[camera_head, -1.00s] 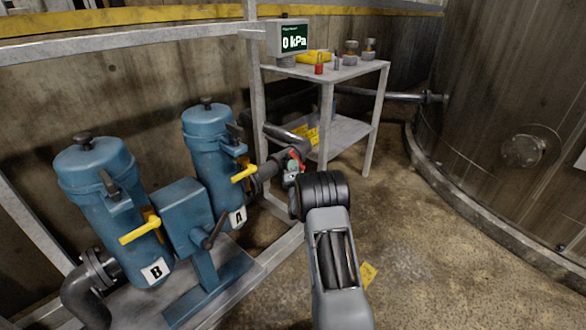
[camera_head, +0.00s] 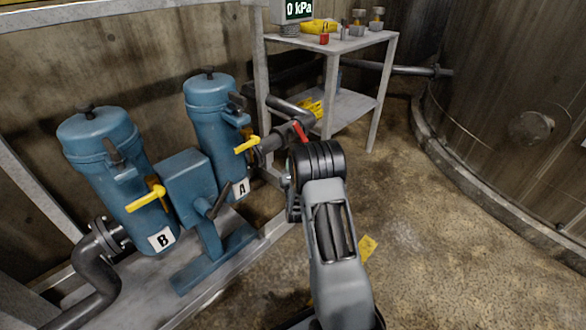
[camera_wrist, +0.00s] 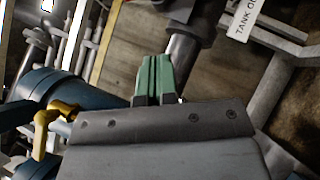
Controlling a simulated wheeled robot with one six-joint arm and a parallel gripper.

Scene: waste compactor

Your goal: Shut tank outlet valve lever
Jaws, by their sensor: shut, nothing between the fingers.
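A red valve lever (camera_head: 301,132) sits on the grey pipe that runs right from filter A, just beyond my arm's black joint. My arm hides part of the valve in the head view. In the wrist view my gripper (camera_wrist: 154,64) has its green fingers together with nothing between them. A grey vertical pipe (camera_wrist: 185,46) lies just beyond the fingertips. A white label reading "TANK O..." (camera_wrist: 243,18) is at the top right, its end cut off. The red lever is not visible in the wrist view, so I cannot tell whether the fingers touch it.
Blue filters B (camera_head: 100,150) and A (camera_head: 212,120) with yellow handles stand at left. A large tank (camera_head: 515,90) is at right. The floor between is clear except for a yellow tag (camera_head: 368,247).

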